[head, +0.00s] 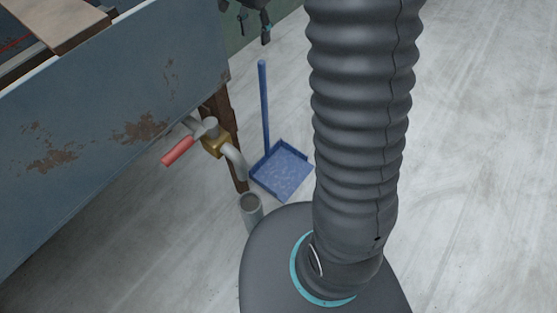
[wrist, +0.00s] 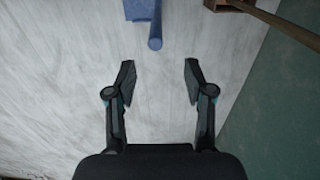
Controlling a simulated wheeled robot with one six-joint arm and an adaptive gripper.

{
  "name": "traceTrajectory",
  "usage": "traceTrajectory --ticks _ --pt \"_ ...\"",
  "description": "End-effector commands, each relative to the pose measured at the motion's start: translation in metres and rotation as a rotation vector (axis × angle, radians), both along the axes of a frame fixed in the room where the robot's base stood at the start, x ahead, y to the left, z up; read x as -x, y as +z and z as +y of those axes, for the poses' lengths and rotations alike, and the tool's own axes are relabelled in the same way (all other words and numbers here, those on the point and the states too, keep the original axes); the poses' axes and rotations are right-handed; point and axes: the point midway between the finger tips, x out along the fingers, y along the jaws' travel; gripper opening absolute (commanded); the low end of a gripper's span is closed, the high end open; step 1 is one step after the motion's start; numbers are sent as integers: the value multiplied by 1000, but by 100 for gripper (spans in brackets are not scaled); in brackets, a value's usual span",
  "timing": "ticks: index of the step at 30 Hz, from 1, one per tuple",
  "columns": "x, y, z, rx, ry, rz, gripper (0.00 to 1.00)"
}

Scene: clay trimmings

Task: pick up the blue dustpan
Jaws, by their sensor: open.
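The blue dustpan (head: 281,171) stands on the pale floor beside the workbench leg in the head view, with its long handle (head: 264,105) upright. In the wrist view, the end of a blue handle (wrist: 155,43) and part of the blue pan (wrist: 139,9) show at the top centre, ahead of my gripper. My gripper (wrist: 158,72) is open and empty, its two fingers apart, with the handle end beyond the fingertips. In the head view, part of my gripper (head: 265,30) shows at the top, above the dustpan and apart from it.
A worn blue-grey bench or sink (head: 110,130) with a red-handled valve (head: 180,150) stands at the left, close to the dustpan. A grey cup-like pipe end (head: 251,208) is in front of the pan. A wooden bar (wrist: 285,24) crosses the wrist view's upper right. Floor at the right is clear.

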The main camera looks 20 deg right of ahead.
Motion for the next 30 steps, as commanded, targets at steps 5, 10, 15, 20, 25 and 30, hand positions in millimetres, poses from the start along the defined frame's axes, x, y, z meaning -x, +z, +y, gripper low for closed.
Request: traceTrajectory --ticks 5,10,15,20,25,30 --pt "0 -25 0 0 -8 6 53" --pt "1 -57 0 0 -6 5 53" --pt "0 -78 -1 -1 -6 3 53" --pt "1 -86 -1 0 -6 2 53" --pt "3 -104 -7 0 -8 5 53" --pt "4 -127 -11 0 -7 5 53"
